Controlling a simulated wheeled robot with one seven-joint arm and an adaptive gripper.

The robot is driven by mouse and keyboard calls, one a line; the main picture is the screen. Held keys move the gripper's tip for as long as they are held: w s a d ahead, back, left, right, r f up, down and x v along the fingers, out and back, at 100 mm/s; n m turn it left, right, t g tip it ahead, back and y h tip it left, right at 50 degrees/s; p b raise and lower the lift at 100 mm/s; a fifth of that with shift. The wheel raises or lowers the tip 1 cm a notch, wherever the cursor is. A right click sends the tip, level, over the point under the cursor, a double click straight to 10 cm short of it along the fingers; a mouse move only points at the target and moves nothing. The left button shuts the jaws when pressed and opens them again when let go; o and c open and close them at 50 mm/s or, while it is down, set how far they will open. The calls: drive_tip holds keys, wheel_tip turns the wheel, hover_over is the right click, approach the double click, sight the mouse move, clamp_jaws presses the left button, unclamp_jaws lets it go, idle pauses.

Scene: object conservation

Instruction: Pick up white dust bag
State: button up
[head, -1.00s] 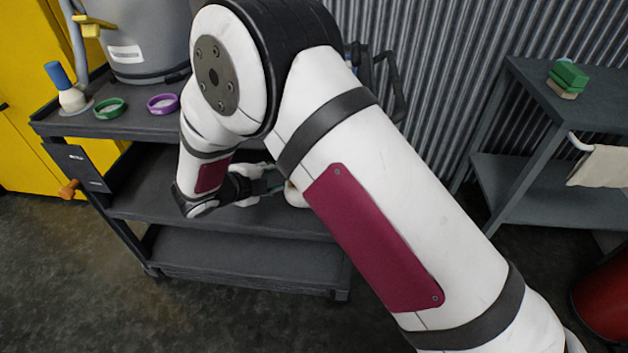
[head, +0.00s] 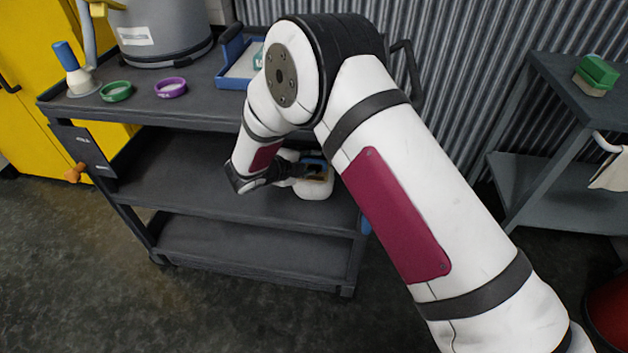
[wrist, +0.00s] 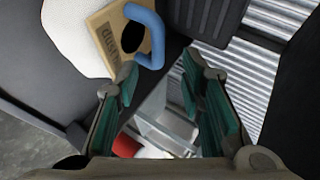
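The white dust bag (head: 316,188) stands on the cart's middle shelf near its right end, partly hidden by my gripper. In the wrist view the white bag (wrist: 75,35) is at the upper left, with a tan cardboard collar (wrist: 103,30) that has a dark hole. A blue loop (wrist: 153,38) curves over the collar's right side. My gripper (wrist: 160,88) is open, its teal-padded fingers apart with nothing between them. The left finger is close to the collar's lower edge in the picture; contact cannot be told. In the head view my gripper (head: 306,169) is at the bag's upper left.
The dark cart (head: 190,118) has a grey bin (head: 162,45), a green ring (head: 116,92), a purple ring (head: 171,88) and a blue tray (head: 233,82) on top. A grey side table (head: 560,95) stands right. The lower shelf (head: 250,255) is empty.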

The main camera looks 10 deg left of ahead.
sight(318, 161)
drive_tip(key=b+x, duration=0.1)
drive_tip(key=x, duration=0.2)
drive_tip(key=shift+w+f, duration=0.2)
drive_tip(key=shift+f, duration=0.1)
drive_tip(key=shift+d, duration=0.1)
clamp_jaws()
drive_tip(key=shift+r, duration=0.15)
